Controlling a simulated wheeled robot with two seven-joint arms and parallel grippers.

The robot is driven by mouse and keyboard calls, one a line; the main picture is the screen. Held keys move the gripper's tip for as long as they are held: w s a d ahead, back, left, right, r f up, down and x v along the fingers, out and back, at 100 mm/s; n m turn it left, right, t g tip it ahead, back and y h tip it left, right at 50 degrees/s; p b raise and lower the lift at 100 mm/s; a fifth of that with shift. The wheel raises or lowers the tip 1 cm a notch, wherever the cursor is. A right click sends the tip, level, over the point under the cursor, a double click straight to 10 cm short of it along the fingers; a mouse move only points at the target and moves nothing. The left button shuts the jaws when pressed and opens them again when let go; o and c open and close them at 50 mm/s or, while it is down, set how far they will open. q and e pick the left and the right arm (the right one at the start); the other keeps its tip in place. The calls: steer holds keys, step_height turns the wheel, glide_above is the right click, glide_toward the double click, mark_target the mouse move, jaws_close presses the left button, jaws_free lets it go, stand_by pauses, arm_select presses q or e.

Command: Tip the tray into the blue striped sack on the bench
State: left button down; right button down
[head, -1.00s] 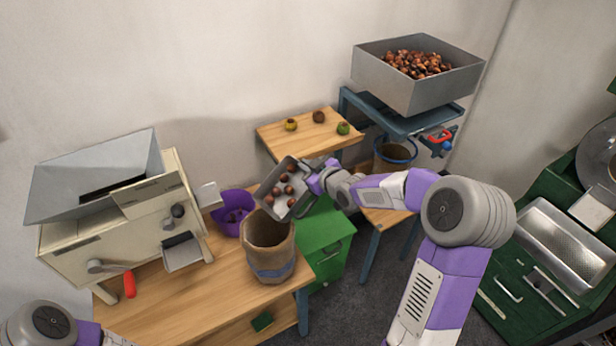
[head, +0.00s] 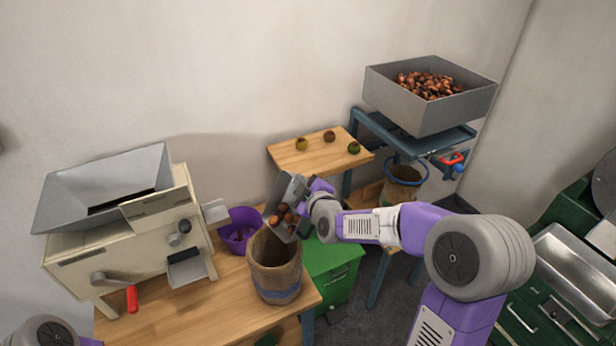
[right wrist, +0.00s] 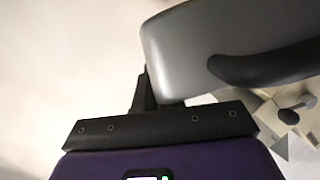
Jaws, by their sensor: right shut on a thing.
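The blue striped sack (head: 275,270) stands upright and open on the wooden bench (head: 165,318). My right gripper (head: 312,192) is shut on the metal tray (head: 288,190), which is steeply tilted at the sack's back rim. Several brown chestnuts (head: 285,215) are bunched at the tray's lower end, above the sack's mouth. In the right wrist view the tray (right wrist: 215,45) shows from outside, beside my gripper's dark jaw (right wrist: 145,95). The inside of the sack is mostly dark, and its contents cannot be made out. Of my left arm only a piece shows at the bottom left; its gripper is out of view.
A cream machine with a metal hopper (head: 105,190) stands left on the bench. A purple bucket (head: 238,238) is behind the sack. Green drawers (head: 335,265) stand right of the bench. A large bin of chestnuts (head: 430,110) sits on a blue stand at the back right.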

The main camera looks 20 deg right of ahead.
steer(key=s+a+n+t+h+b, duration=0.1)
steer(key=s+a+n+t+b, duration=0.2)
steer(key=a+n, duration=0.5)
steer(key=shift+s+a+f+n+b, duration=0.35)
steer(key=shift+a+b, duration=0.25)
steer(key=shift+a, duration=1.8)
